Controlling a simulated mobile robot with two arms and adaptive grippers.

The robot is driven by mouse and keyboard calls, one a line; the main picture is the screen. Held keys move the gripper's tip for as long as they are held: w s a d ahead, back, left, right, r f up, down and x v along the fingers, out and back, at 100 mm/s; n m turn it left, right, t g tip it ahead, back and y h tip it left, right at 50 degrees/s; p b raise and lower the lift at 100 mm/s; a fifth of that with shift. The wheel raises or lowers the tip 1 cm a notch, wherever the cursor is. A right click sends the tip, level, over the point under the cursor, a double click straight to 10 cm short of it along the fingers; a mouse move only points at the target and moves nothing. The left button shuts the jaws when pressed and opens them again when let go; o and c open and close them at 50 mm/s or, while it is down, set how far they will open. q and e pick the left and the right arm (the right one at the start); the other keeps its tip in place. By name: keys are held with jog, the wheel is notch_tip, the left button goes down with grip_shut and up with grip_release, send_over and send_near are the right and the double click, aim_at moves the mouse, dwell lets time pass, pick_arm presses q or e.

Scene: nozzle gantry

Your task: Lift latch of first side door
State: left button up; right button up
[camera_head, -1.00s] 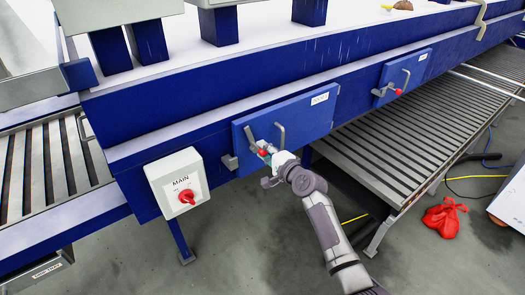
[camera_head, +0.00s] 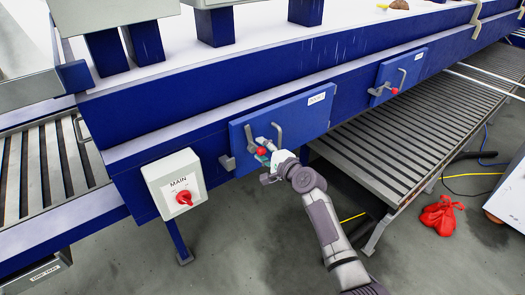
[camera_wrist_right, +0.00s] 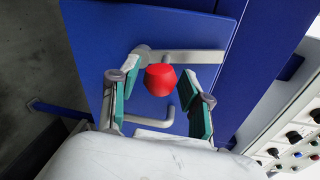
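The first side door (camera_head: 300,112) is a blue panel on the side of the blue machine, with a white label and a grey handle (camera_head: 278,134). Its latch is a grey lever with a red knob (camera_head: 261,151), low on the left part of the door. My right gripper (camera_head: 266,157) is at the latch. In the right wrist view, the red knob (camera_wrist_right: 160,80) lies between the two spread fingers of this gripper (camera_wrist_right: 159,74), with gaps on both sides. The grey lever (camera_wrist_right: 190,57) crosses behind the knob. The door looks closed. My left gripper is out of view.
A white MAIN switch box (camera_head: 173,185) with a red knob is left of the door. A second side door (camera_head: 402,75) with a similar latch is further right. A slatted conveyor (camera_head: 400,150) runs below it. A red cloth-like thing (camera_head: 438,215) lies on the floor.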

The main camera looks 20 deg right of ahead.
jog(key=shift+s, duration=0.1)
jog(key=v, duration=1.2)
